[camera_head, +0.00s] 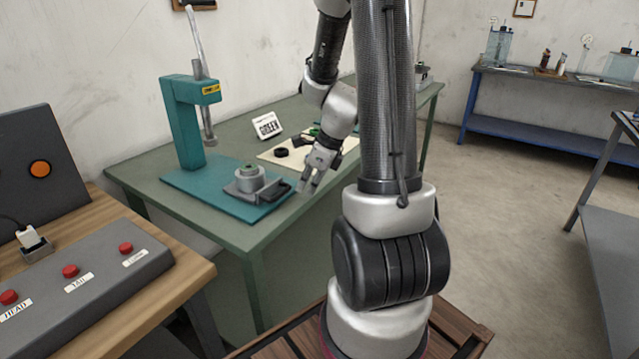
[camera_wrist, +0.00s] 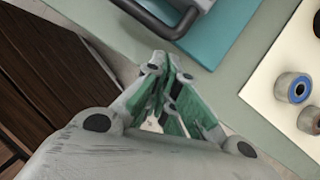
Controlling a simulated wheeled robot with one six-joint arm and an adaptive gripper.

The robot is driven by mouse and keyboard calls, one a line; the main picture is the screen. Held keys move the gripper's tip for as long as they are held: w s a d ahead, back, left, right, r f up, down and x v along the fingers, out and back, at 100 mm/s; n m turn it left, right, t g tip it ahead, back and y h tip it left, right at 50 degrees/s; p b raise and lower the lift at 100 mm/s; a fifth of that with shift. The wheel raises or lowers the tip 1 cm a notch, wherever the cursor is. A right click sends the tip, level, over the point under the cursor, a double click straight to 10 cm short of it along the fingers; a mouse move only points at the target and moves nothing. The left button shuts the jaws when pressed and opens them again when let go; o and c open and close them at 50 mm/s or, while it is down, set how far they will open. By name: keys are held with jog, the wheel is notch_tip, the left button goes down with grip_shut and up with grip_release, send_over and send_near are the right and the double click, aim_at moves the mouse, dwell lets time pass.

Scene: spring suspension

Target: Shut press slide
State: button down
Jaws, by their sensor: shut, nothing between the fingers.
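The teal press (camera_head: 186,122) stands on a teal base plate (camera_head: 205,190) on the green table. Its grey slide (camera_head: 258,189) carries a round grey piece with a green top and has a dark handle (camera_head: 279,190) at its right end. The slide sits out in front of the press column, not directly under the ram (camera_head: 209,139). My gripper (camera_head: 308,188) is shut and empty, just right of the handle and apart from it. In the wrist view my gripper (camera_wrist: 163,80) points toward the table edge, and the slide's handle (camera_wrist: 165,27) shows at the top.
A cream mat (camera_head: 300,152) with small dark parts lies right of the press, behind my gripper. A button console (camera_head: 80,268) is at lower left. A blue-framed bench (camera_head: 540,95) stands far right.

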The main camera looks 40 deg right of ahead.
aim_at(262, 169)
jog(key=shift+w+a, duration=0.2)
jog(key=shift+w, duration=0.05)
jog(key=shift+w+a, duration=0.25)
jog(key=shift+w, duration=0.3)
jog(key=w+a, duration=0.1)
jog(key=w, duration=0.3)
jog(key=w+a, duration=0.2)
jog(key=w, duration=0.3)
jog(key=w+a, duration=0.1)
jog(key=w, duration=0.3)
jog(key=shift+w+a+r, duration=0.1)
jog(key=shift+w+a, duration=0.05)
jog(key=shift+a, duration=0.25)
jog(key=shift+d, duration=0.1)
